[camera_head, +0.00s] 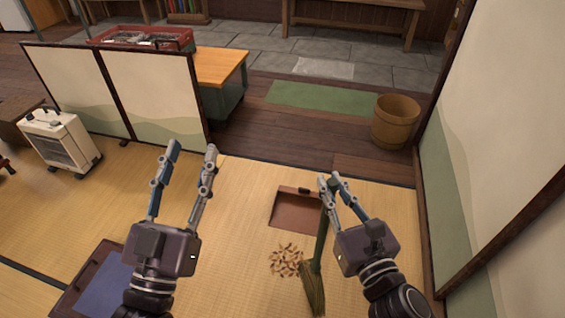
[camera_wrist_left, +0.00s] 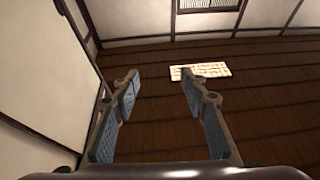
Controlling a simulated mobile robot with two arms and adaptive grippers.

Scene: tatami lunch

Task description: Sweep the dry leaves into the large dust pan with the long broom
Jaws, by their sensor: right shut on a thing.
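The dry leaves (camera_head: 285,261) lie in a loose brown patch on the tatami, in the lower middle of the head view. The large dust pan (camera_head: 297,213), reddish brown, lies on the mat just beyond the leaves. The long broom (camera_head: 313,287) has a green handle and straw bristles; its bristles are down by the right side of the leaves. My right gripper (camera_head: 328,181) is shut on the broom's handle near its upper end. My left gripper (camera_head: 191,148) is open and empty, raised over the mat to the left; its spread fingers also show in the left wrist view (camera_wrist_left: 160,78).
A folding screen (camera_head: 155,92) stands at the back left, with a heater (camera_head: 58,140) before it. A wooden bucket (camera_head: 396,121) stands at the back right. A wall panel (camera_head: 500,130) bounds the right. A dark-framed blue item (camera_head: 100,287) lies at lower left.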

